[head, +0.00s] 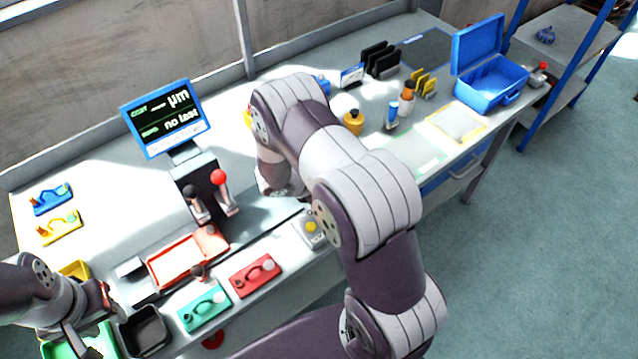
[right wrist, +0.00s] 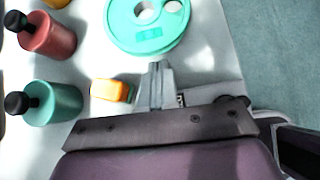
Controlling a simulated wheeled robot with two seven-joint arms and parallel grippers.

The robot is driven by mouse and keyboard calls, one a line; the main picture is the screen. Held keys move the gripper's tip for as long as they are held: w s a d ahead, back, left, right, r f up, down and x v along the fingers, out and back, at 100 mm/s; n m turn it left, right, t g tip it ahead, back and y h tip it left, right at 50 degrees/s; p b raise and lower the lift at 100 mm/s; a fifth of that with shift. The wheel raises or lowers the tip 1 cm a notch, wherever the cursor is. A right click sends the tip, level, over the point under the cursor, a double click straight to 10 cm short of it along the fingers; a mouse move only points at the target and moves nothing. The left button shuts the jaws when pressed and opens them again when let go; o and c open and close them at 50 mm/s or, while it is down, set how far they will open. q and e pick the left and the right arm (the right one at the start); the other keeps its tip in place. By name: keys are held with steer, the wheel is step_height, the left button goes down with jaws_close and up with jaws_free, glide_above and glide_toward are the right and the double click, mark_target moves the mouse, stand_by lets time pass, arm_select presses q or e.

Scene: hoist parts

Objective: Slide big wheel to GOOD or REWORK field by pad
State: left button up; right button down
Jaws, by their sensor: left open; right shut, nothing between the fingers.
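The big wheel (right wrist: 122,30) is a flat teal disc at the top of the right wrist view. It has a pale centre, a round pale spot and a darker teal rectangle. My right gripper (right wrist: 157,68) is shut and empty, its tips just below the wheel's near rim in the picture; I cannot tell whether they touch. In the head view my right arm hides the wheel and this gripper. A pale green field (head: 418,160) and a yellow-edged field (head: 456,124) lie on the right of the bench. My left gripper (head: 95,316) is open at the lower left.
Red (right wrist: 48,38) and teal (right wrist: 52,102) knobbed cylinders and an orange block (right wrist: 110,90) stand left of my right gripper. Bottles (head: 400,105) and an open blue case (head: 490,80) stand near the fields.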

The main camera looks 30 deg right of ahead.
steer(key=shift+x, duration=1.45)
steer(key=shift+s+r, duration=0.1)
